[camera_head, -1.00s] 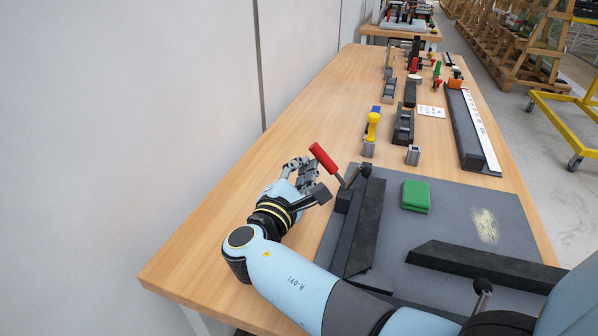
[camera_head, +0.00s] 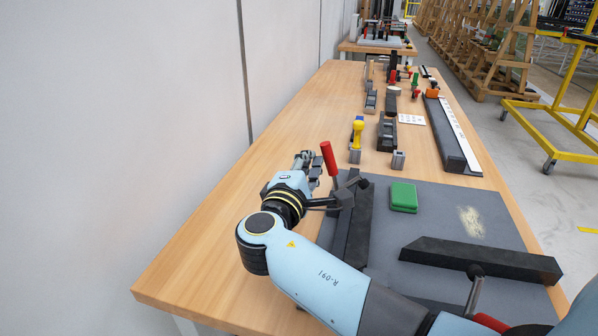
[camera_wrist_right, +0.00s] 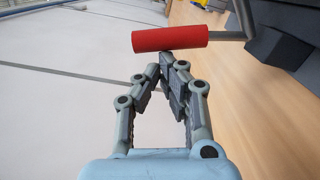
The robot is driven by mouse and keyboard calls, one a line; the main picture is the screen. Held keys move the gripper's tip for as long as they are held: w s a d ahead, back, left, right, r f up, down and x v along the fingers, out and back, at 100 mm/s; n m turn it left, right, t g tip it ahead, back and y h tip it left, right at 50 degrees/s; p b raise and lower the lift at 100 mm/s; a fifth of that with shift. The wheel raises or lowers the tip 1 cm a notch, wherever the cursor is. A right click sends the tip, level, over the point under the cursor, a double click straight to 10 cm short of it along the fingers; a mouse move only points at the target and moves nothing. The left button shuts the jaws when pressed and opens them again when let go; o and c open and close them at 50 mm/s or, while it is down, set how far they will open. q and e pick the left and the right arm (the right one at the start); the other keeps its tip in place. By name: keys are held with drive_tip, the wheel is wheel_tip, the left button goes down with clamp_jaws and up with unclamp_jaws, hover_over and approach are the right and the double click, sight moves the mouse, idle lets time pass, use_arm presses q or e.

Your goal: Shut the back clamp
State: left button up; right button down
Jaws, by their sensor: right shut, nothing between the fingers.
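The back clamp's red handle (camera_head: 328,160) stands steeply, leaning a little left, at the far end of the black rail (camera_head: 355,225). Its dark arm and tip (camera_head: 362,183) show beside the handle's foot. My right gripper (camera_head: 313,166) is just left of the handle, shut and empty. In the right wrist view the red handle (camera_wrist_right: 170,38) lies across the front of my closed fingertips (camera_wrist_right: 161,66), touching or very close. Part of the clamp base is hidden behind my wrist. My left gripper is not in view.
A green block (camera_head: 403,197) lies on the grey board (camera_head: 440,215). A second clamp (camera_head: 475,280) stands at a nearer black rail (camera_head: 480,260). A yellow-handled tool (camera_head: 357,135) and small grey blocks stand beyond the board. The table's left side is clear beside the wall.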

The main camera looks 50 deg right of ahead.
drive_tip(key=shift+s+d+r, duration=0.25)
drive_tip(key=shift+s+r, duration=0.1)
drive_tip(key=shift+s, duration=0.15)
drive_tip(key=shift+s+d+r, duration=0.2)
drive_tip(key=shift+s+r, duration=0.1)
drive_tip(key=shift+s, duration=0.2)
